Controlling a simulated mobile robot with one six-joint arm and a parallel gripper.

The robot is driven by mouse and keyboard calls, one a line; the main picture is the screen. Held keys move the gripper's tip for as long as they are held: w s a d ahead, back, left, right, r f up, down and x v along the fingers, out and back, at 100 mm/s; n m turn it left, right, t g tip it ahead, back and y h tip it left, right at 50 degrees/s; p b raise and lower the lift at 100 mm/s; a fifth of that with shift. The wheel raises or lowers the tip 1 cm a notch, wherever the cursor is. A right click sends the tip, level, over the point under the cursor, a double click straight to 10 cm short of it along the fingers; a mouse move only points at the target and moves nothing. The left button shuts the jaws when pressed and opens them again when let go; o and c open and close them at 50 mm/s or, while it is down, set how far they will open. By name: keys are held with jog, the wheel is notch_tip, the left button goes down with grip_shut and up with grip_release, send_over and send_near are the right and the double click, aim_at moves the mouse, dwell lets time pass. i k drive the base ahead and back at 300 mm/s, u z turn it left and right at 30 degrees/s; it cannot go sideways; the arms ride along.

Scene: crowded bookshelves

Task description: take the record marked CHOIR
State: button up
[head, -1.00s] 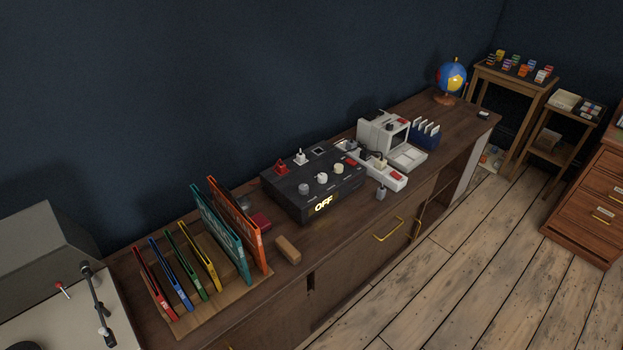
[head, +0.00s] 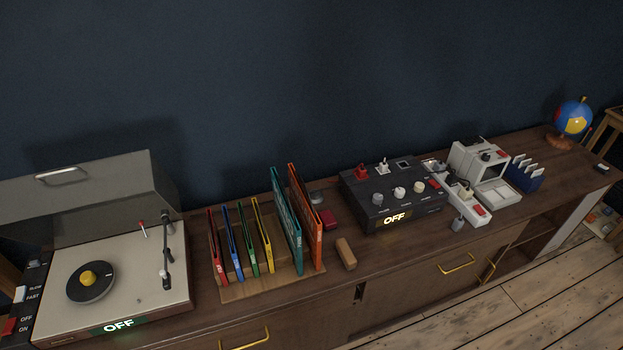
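Several thin records in coloured sleeves stand on edge in a wooden rack (head: 262,290) on the sideboard. From left they are a red record (head: 215,250), a blue record (head: 233,245), a green record (head: 248,242) and a yellow record (head: 263,235). A taller teal sleeve (head: 287,220) and a taller orange sleeve (head: 305,218) stand at the rack's right end. Their markings are too small to read, so I cannot tell which one is marked CHOIR. My gripper is not in view.
A record player (head: 130,280) with raised lid, showing OFF, stands left of the rack. A black control box (head: 390,200), also showing OFF, stands to the right, with a small wooden block (head: 346,254) between. A globe (head: 572,118) stands at the far right.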

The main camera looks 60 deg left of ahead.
aim_at(231, 239)
jog(key=u, duration=0.45)
jog(key=k, duration=0.1)
jog(key=u, duration=2.25)
jog(key=i, duration=1)
jog(key=u, duration=0.1)
